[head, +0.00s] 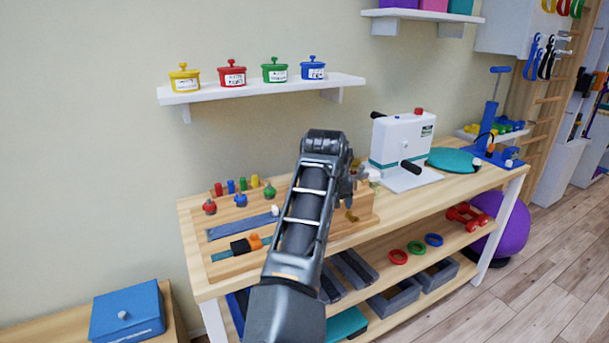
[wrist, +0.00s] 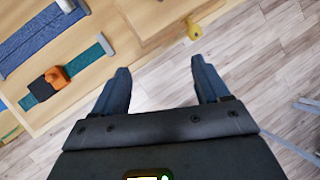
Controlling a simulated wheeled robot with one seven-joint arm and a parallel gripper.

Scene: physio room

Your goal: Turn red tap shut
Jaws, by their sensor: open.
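My gripper (wrist: 160,68) is open and empty in the wrist view, its two dark fingers apart over the worktop's edge with floor beyond. In the head view my arm hides most of it. A wooden board (head: 372,205) on the workbench stands partly behind my arm. A small brass-coloured fitting (head: 352,215) shows on its front. In the wrist view a brass piece (wrist: 193,28) lies just beyond the right fingertip. I cannot pick out a red tap for sure. A small red knob-like piece (head: 210,207) stands at the bench's left, apart from my gripper.
Blue and green knobs (head: 240,200) and coloured pegs stand on the bench (head: 190,240). A strap with an orange buckle (head: 254,241) lies in front. A white crank machine (head: 400,140) stands to the right. A shelf (head: 345,80) with lidded pots hangs above.

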